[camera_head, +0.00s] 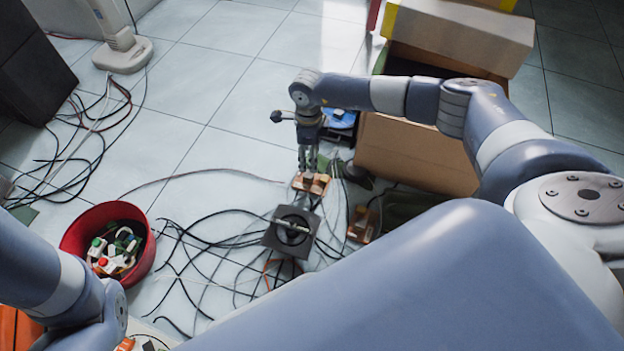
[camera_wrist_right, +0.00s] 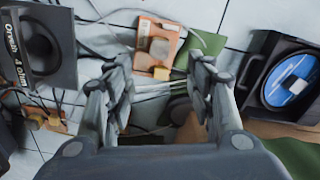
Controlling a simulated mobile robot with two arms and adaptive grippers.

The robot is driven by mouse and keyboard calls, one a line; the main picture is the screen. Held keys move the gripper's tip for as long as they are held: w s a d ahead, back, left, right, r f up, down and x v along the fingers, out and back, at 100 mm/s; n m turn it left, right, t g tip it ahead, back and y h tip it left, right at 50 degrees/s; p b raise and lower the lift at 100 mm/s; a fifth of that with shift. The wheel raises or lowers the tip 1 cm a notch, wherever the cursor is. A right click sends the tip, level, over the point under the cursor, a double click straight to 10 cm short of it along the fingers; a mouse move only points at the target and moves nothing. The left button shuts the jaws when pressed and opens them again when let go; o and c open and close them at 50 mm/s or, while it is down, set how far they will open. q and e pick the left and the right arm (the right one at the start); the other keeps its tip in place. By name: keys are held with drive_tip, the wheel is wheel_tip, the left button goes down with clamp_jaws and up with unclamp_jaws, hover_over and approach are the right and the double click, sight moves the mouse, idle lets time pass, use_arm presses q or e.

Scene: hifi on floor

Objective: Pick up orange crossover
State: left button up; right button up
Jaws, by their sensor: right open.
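An orange crossover (camera_head: 311,183), a small board with parts on it, lies on the floor just past the fingertips of my right gripper (camera_head: 308,160). In the right wrist view the crossover (camera_wrist_right: 143,58) shows ahead of and between the open fingers of the right gripper (camera_wrist_right: 160,75). The fingers are apart with nothing between them. A second, similar orange-brown board (camera_head: 362,224) lies nearer the box, and it also shows at the left of the wrist view (camera_wrist_right: 45,120). My left arm enters at the lower left, but its gripper is not in view.
A square black speaker (camera_head: 291,232) lies close to the crossover among loose black cables (camera_head: 205,235). A red bucket (camera_head: 78,235) with mixed items stands left. A cardboard box (camera_head: 415,152) is on the right, with a blue disc (camera_wrist_right: 290,80) in a black case beside it. Upper-middle floor is clear.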

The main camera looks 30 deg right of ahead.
drive_tip(key=b, duration=0.2)
hover_over(309, 174)
wheel_tip(309, 174, down, 5)
drive_tip(key=shift+r, duration=0.15)
wheel_tip(309, 174, down, 5)
drive_tip(key=b, duration=0.5)
drive_tip(key=shift+b, duration=0.35)
clamp_jaws()
